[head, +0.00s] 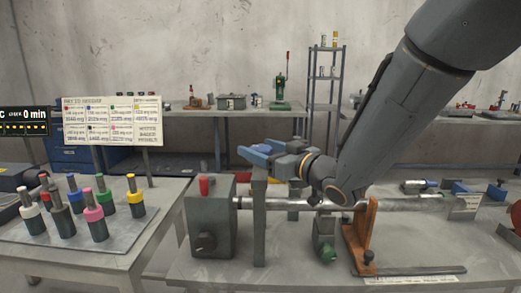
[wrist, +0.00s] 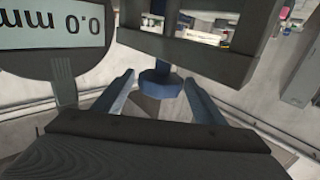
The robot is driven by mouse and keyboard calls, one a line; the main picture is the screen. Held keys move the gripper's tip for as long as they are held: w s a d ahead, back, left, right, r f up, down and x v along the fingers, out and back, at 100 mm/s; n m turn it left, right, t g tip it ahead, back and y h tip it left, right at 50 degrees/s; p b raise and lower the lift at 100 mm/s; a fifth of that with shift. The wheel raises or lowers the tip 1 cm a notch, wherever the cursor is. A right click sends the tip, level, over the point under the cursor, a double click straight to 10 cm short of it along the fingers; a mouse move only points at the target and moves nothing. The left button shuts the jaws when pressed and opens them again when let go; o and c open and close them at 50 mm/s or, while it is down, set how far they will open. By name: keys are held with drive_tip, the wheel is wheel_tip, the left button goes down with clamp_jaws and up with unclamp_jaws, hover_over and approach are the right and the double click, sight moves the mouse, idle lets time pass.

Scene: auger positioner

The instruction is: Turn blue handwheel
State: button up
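The blue handwheel (wrist: 160,85) shows in the wrist view, below a grey frame. My gripper (wrist: 159,80) is open, with one finger on each side of the handwheel and a gap visible on both sides. Whether the handwheel is fully between the fingertips or just beyond them I cannot tell. In the head view my gripper (head: 262,151) reaches left above the machine on the bench. I cannot clearly pick out the handwheel there among the blue-grey gripper parts.
A round readout (wrist: 58,35) showing 0.0 mm upside down is close to my left finger in the wrist view. The machine's grey box (head: 211,222) and metal shaft (head: 410,204) lie below my arm. A tray (head: 150,218) of colour-topped cylinders stands at left.

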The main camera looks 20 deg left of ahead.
sight(268, 152)
drive_tip(key=shift+d, duration=0.1)
drive_tip(key=shift+b+v, duration=0.45)
drive_tip(key=shift+v, duration=3.4)
